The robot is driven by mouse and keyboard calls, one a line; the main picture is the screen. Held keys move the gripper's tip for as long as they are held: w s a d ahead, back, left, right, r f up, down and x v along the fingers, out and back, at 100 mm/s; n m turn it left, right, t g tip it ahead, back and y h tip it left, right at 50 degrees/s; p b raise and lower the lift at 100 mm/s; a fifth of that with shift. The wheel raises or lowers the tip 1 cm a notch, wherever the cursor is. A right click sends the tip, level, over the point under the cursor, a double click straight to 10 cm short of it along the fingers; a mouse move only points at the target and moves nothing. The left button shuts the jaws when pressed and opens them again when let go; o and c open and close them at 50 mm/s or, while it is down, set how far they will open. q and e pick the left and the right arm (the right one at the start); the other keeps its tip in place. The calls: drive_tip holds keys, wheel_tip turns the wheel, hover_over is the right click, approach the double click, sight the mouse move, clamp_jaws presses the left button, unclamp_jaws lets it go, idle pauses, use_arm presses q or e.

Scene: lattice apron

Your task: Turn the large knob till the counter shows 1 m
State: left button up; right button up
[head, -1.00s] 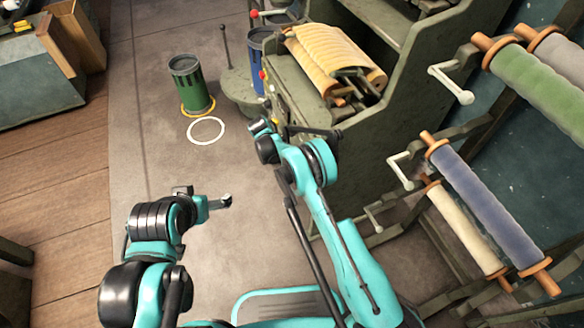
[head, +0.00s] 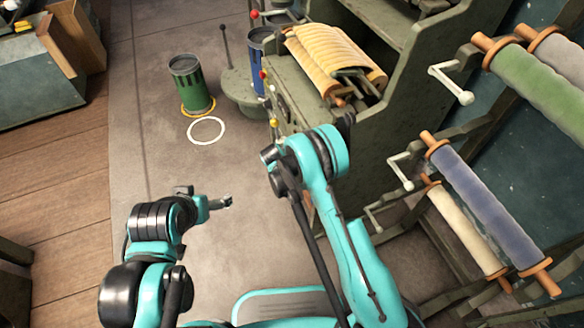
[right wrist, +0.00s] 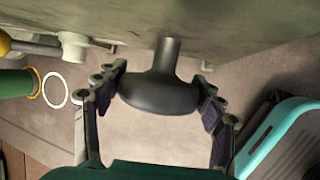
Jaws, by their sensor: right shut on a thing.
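The large knob (right wrist: 158,95) is dark and rounded on a short stem under the green machine body in the right wrist view. My right gripper (right wrist: 160,78) has one finger on each side of it and is shut on it. In the head view my right arm hides this knob and gripper. My left gripper (head: 208,202) hangs low over the floor at the lower left, away from the machine; its finger gap is unclear. I cannot see the counter in any view.
The green machine (head: 410,115) carries a cream quilted roll (head: 325,50). Yellow (head: 273,123) and red (head: 263,75) balls stick out of its side. A green canister (head: 190,85) stands by a white floor ring (head: 206,131). Cranked fabric rolls (head: 485,200) stand right.

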drive_tip(key=shift+t, duration=0.5)
drive_tip(key=o, duration=1.2)
drive_tip(key=v, duration=1.2)
drive_tip(key=shift+s+d, duration=0.2)
drive_tip(key=shift+f, duration=0.15)
